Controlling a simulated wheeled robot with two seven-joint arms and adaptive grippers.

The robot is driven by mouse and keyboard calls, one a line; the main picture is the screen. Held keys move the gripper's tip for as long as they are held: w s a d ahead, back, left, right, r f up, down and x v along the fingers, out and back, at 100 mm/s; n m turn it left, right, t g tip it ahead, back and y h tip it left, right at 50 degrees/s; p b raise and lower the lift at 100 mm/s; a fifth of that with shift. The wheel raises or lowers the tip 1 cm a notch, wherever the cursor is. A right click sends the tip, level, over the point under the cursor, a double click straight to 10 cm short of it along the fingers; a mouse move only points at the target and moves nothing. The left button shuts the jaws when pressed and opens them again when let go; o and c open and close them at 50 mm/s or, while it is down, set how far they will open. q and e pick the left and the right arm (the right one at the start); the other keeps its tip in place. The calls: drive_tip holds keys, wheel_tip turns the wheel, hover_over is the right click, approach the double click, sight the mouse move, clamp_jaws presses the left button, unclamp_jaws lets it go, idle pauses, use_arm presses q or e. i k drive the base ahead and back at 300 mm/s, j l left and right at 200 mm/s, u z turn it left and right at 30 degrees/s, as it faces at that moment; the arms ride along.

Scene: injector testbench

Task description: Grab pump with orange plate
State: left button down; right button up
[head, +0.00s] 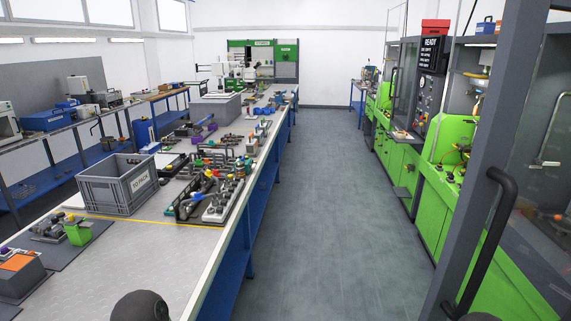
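A dark grey block-shaped unit with an orange plate (17,263) on its top sits at the near left end of the long bench, cut off by the left edge of the head view. It appears to be the pump with the orange plate. It rests on a dark mat, with its lower left part out of frame. Neither of my grippers shows in the head view, so nothing is seen in contact with the pump.
A bright green block (78,232) and small metal parts (47,228) sit behind the pump. A grey crate (118,186) labelled "TO PACK" and a rack of parts (207,190) stand farther back. The bench front (120,265) is clear. A grey floor aisle (325,200) runs right of it.

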sight(252, 150)
drive_tip(key=i+u, duration=0.25)
drive_tip(key=u, duration=0.25)
drive_tip(key=i+l+u, duration=0.2)
drive_tip(key=i, duration=0.2)
drive_tip(key=i+l+u, duration=0.2)
drive_tip(key=i+l, duration=0.15)
drive_tip(key=i+l+u, duration=0.45)
drive_tip(key=i+l, duration=0.2)
drive_tip(key=l, duration=0.25)
drive_tip(key=i+l+u, duration=0.2)
drive_tip(key=l, duration=0.3)
drive_tip(key=i+l+u, duration=0.2)
drive_tip(key=l, duration=0.35)
drive_tip(key=i+l+u, duration=0.25)
drive_tip(key=l, duration=0.3)
drive_tip(key=i+l+u, duration=0.2)
drive_tip(key=l, duration=0.4)
